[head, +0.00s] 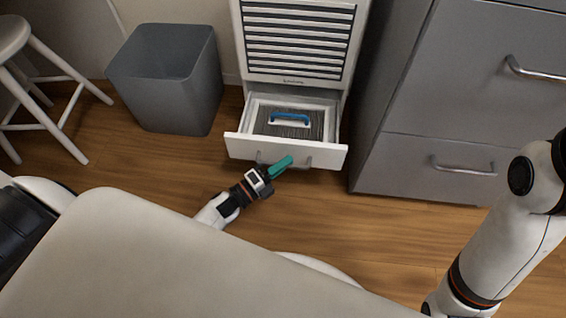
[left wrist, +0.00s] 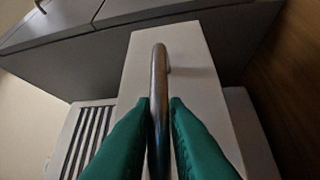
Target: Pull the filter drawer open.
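The white filter drawer (head: 240,146) stands pulled out from the bottom of the white slatted unit (head: 297,40). Inside it lies a grey pleated filter (head: 290,128) with a blue handle (head: 290,117). The drawer's metal bar handle (left wrist: 159,75) runs between the green fingers of my left gripper (left wrist: 160,105), which sit close against it on both sides. In the head view my left gripper (head: 280,168) is at the drawer front and partly hides the bar. My right arm shows at the right edge, but its gripper is out of the picture.
A grey bin (head: 170,85) stands left of the unit, with a white stool (head: 30,70) farther left. Grey cabinets with bar handles (head: 450,110) stand close on the right. The wooden floor (head: 150,175) before the drawer is clear apart from my arm.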

